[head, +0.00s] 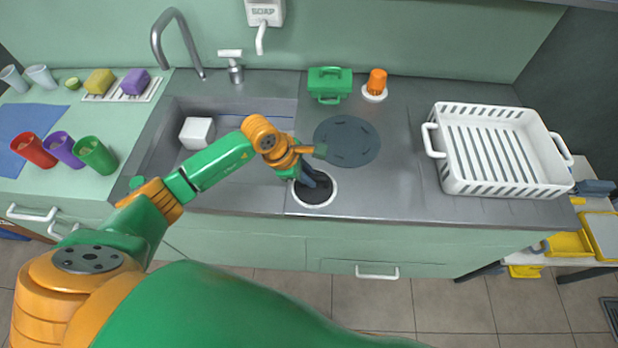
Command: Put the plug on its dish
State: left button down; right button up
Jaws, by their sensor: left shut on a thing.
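The plug (318,197) looks like a dark round piece inside the white rim of its dish (334,196), on the counter's front edge right of the sink. My left gripper (312,181) points down at the dish and is shut on the plug. The fingers cover part of the plug. I cannot tell whether the plug touches the dish or is held just above it. My right gripper is not in view.
The sink (165,165) holds a white block (197,133). A dark round mat (350,148), a green case (329,85) and an orange object (376,82) on a small white base lie behind the dish. A white rack (495,186) stands right. Counter between dish and rack is clear.

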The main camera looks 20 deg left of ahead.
pick_arm(q)
jog(key=shift+f, duration=0.1)
jog(key=c, duration=0.8)
grip_release()
jog(key=shift+w+d, duration=0.1)
jog(key=shift+c, duration=0.2)
jog(key=b+v, duration=0.2)
jog(key=v, duration=1)
